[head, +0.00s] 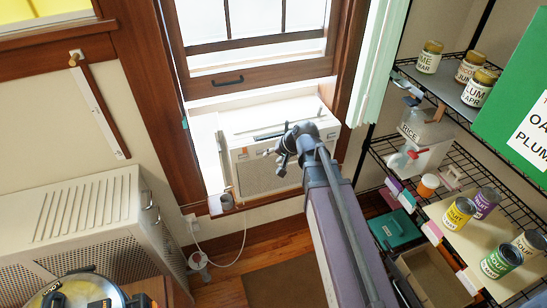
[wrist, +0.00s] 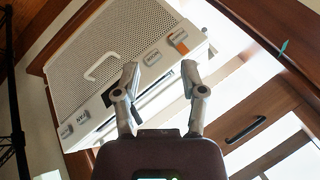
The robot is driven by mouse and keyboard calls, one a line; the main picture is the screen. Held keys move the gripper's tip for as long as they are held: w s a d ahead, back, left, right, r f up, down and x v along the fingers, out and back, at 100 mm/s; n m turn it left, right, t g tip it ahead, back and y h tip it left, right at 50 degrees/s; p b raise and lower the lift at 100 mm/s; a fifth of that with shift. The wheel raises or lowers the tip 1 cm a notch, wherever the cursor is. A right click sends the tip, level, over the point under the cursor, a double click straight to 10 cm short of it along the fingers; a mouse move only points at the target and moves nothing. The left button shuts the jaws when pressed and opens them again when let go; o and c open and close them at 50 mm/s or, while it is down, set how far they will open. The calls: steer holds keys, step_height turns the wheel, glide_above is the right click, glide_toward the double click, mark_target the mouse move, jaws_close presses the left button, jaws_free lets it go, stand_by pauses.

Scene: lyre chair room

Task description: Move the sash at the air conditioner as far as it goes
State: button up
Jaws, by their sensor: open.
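The window sash (head: 262,76) has a brown wooden bottom rail with a dark handle (head: 228,82). It stands above the white air conditioner (head: 288,178), with a bright gap between them. The air conditioner sits in the lower window opening. My gripper (head: 274,153) is open and in front of the air conditioner, below the sash handle. In the wrist view, my gripper (wrist: 160,72) has its fingers apart with nothing between them, over the air conditioner's front (wrist: 125,45). The sash handle (wrist: 245,130) shows there to the lower right, apart from the fingers.
A wire shelf (head: 430,185) with jars, cans and a rice container stands at the right. A pale vented cabinet (head: 85,205) stands at the left. A small grey cup (head: 227,201) is on the sill's left end. A pale green curtain (head: 378,60) hangs right of the window.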

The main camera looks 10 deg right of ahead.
steer(key=m+t+y+p, duration=0.3)
steer(key=m+t+y, duration=0.1)
steer(key=m+t, duration=0.5)
glide_toward(230, 84)
steer(key=v, duration=0.3)
steer(key=shift+w+d+r, duration=0.1)
steer(key=shift+d+r, duration=0.05)
steer(key=shift+r, duration=0.15)
steer(key=shift+w, duration=0.1)
steer(key=b+x, duration=0.1)
steer(key=x, duration=0.8)
steer(key=b+x, duration=0.1)
steer(key=x, duration=0.3)
steer(key=shift+w+a+f+b, duration=0.15)
steer(key=shift+a+f+b, duration=0.15)
steer(key=shift+a+f, duration=0.05)
steer(key=shift+c, duration=0.2)
jaws_close()
